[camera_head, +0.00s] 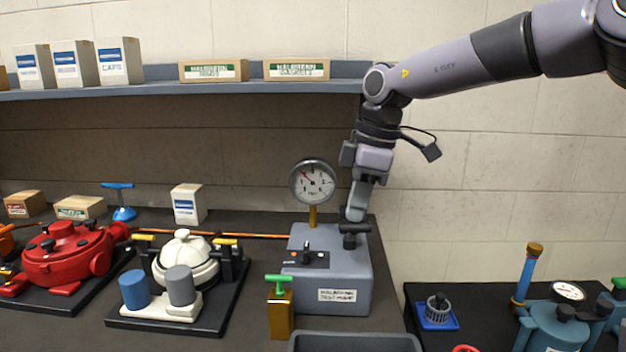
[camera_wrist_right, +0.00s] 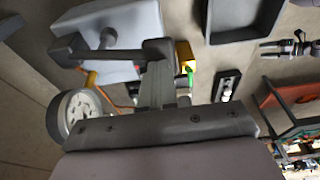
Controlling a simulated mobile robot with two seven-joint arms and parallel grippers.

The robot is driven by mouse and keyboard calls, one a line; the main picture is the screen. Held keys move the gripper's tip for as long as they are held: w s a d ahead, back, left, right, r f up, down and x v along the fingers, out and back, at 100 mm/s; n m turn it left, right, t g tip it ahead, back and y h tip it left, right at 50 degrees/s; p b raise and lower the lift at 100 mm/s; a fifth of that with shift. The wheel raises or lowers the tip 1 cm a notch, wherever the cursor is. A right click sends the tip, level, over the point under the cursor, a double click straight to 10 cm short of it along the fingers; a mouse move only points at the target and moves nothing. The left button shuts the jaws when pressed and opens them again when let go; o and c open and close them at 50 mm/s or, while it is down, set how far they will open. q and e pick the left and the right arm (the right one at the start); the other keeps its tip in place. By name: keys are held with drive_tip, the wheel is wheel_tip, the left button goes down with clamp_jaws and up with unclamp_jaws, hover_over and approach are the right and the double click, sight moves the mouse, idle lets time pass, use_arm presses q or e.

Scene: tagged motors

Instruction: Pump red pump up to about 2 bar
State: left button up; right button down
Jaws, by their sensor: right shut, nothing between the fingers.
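A red pump (camera_head: 68,252) sits on a black base at the left of the bench. A grey test-pump box (camera_head: 330,290) stands at the bench's right end and carries a round dial gauge (camera_head: 313,182). The gauge's red needle points to the upper left; its numbers are too small to read surely. A black T-handle (camera_head: 355,229) rises from the box top. My right gripper (camera_head: 354,214) is shut and empty, pointing down right at the T-handle; contact is unclear. The handle (camera_wrist_right: 85,50) and gripper (camera_wrist_right: 157,75) also show in the right wrist view. My left gripper is out of view.
A cream pump (camera_head: 187,258) on a black base stands between red pump and box. A brass block with green handle (camera_head: 280,308) and a grey tray (camera_head: 355,343) are in front. A shelf (camera_head: 150,88) with boxes runs above. A lower table (camera_head: 465,296) is right.

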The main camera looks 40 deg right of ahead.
idle(0.3)
wheel_tip(320, 180, up, 5)
drive_tip(key=p, duration=0.4)
drive_tip(key=shift+f, duration=0.1)
idle(0.5)
